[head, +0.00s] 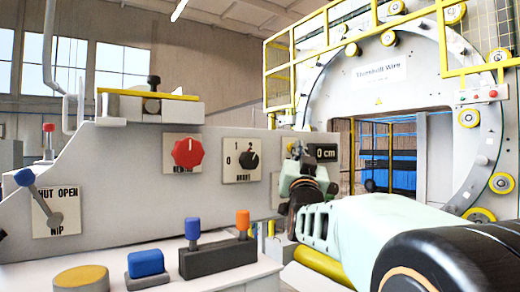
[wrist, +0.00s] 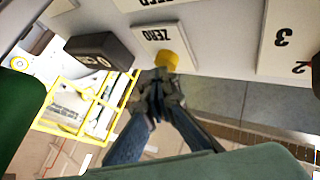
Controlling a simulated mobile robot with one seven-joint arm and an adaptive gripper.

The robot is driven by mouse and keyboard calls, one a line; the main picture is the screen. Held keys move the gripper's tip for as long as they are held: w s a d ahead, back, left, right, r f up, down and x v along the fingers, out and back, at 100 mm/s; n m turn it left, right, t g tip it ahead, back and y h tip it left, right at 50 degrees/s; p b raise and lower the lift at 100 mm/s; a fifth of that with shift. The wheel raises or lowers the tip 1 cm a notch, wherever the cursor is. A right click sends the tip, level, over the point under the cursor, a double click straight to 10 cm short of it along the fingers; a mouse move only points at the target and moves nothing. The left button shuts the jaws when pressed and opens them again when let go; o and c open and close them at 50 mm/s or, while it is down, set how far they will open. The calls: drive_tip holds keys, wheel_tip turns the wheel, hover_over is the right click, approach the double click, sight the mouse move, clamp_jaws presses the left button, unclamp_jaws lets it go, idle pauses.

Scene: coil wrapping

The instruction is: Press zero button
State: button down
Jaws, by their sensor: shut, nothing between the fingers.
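The zero button is a yellow cylinder (wrist: 168,61) on a white plate marked ZERO (wrist: 158,38) in the wrist view, which shows the panel upside down. My gripper (wrist: 157,78) is shut and empty, its fingertips right at the button's end; I cannot tell whether they touch it.
A red knob (head: 188,152) and a black rotary switch (head: 249,160) are left of my gripper. Blue and orange levers (head: 242,222) stand on the ledge below. A yellow-railed ring machine (head: 400,70) is behind at the right.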

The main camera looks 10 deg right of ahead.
drive_tip(key=shift+f, duration=0.25)
drive_tip(key=shift+s+d+b, duration=0.3)
drive_tip(key=shift+s+b, duration=0.5)
drive_tip(key=shift+b, duration=0.1)
drive_tip(key=s+b, duration=0.1)
drive_tip(key=s+d+b, duration=0.1)
drive_tip(key=s, duration=0.1)
drive_tip(key=s+d+b, duration=0.1)
drive_tip(key=shift+s+r, duration=0.2)
drive_tip(key=shift+s, duration=0.2)
drive_tip(key=shift+s+a+r, duration=0.1)
idle(0.4)
